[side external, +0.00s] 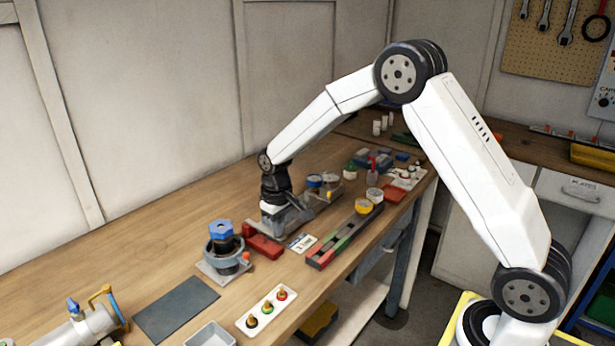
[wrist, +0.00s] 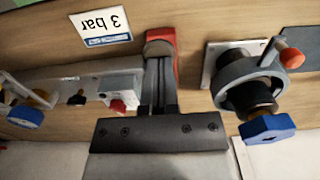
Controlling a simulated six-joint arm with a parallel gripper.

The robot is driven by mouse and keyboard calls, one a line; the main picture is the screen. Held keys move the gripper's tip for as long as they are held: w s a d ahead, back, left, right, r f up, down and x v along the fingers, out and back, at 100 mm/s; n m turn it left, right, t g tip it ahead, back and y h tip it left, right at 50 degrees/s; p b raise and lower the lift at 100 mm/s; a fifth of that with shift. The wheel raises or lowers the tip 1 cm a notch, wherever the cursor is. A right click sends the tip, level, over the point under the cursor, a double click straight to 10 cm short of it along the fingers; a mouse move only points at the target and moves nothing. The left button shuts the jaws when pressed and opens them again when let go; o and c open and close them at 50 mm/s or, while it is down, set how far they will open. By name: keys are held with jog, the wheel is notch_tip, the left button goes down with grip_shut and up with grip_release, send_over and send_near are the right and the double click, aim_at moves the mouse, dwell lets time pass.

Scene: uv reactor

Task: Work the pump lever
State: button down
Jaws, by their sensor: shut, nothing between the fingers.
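My gripper (side external: 277,222) points down at the bench beside a red part (side external: 262,246), which I take to be the pump lever's end. In the wrist view my gripper's fingers (wrist: 159,68) are together, with nothing seen between them. The red part (wrist: 162,40) lies just beyond the fingertips and is partly covered by them; I cannot tell whether they touch. A grey pump-like body (side external: 304,205) with round fittings stands behind my gripper. It also shows in the wrist view (wrist: 70,85), left of the fingers.
A white "3 bar" card (side external: 302,243) lies near the red part. A blue-knobbed valve (side external: 221,231) stands to the left. A red, green and black strip (side external: 340,238) runs along the front. A dark mat (side external: 175,308) and a white tray with coloured knobs (side external: 266,310) lie nearer.

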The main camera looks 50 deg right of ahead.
jog(key=shift+f, duration=0.4)
jog(key=shift+r, duration=2.75)
jog(key=shift+f, duration=0.35)
jog(key=shift+f, duration=0.35)
jog(key=shift+f, duration=0.35)
